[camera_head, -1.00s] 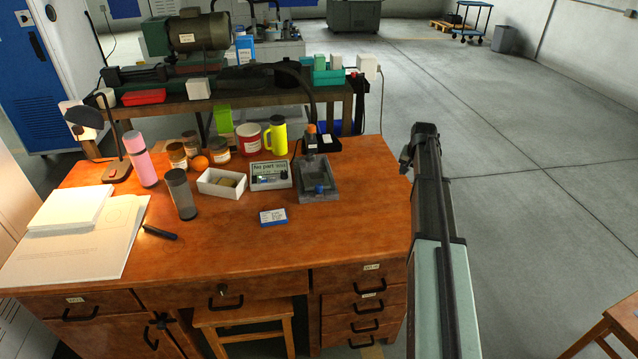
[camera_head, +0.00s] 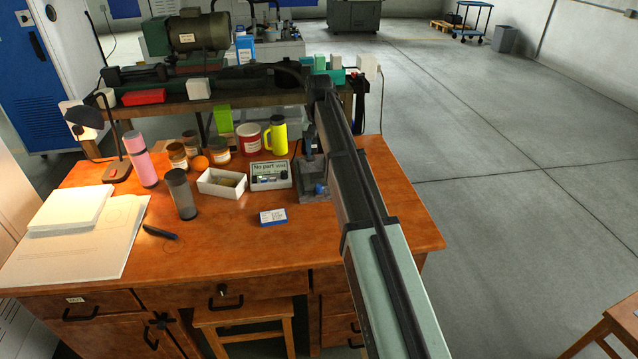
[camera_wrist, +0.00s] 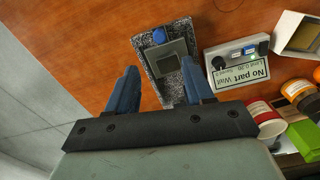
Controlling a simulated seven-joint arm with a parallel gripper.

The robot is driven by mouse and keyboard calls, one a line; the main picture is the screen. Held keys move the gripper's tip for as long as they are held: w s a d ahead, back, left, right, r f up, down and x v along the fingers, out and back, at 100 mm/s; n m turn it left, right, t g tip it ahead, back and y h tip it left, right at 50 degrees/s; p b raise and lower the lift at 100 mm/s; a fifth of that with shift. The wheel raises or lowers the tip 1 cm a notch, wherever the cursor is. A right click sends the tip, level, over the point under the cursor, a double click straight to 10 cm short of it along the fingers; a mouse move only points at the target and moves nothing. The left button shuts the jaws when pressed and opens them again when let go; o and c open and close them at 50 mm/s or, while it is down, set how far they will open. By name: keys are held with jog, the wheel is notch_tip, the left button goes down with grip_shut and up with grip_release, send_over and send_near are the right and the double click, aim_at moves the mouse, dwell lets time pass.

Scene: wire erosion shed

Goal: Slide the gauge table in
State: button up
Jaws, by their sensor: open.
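The gauge stands on the wooden desk, its speckled grey base (camera_wrist: 180,27) partly between my fingers in the wrist view. On it lies the gauge table, a flat grey plate (camera_wrist: 181,47) with a darker square, and a round blue knob (camera_wrist: 159,36) at its far end. My gripper (camera_wrist: 159,67) is open, its two blue fingers apart and empty, above the gauge. I cannot tell how high the fingers are or whether they touch.
A readout box (camera_head: 270,175) showing "No part" stands just left of the gauge. The right part of the desk (camera_head: 405,225) is bare.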

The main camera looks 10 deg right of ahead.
aim_at(319, 185)
notch_tip(319, 185, down, 13)
dwell(0.5)
grip_shut()
dwell(0.5)
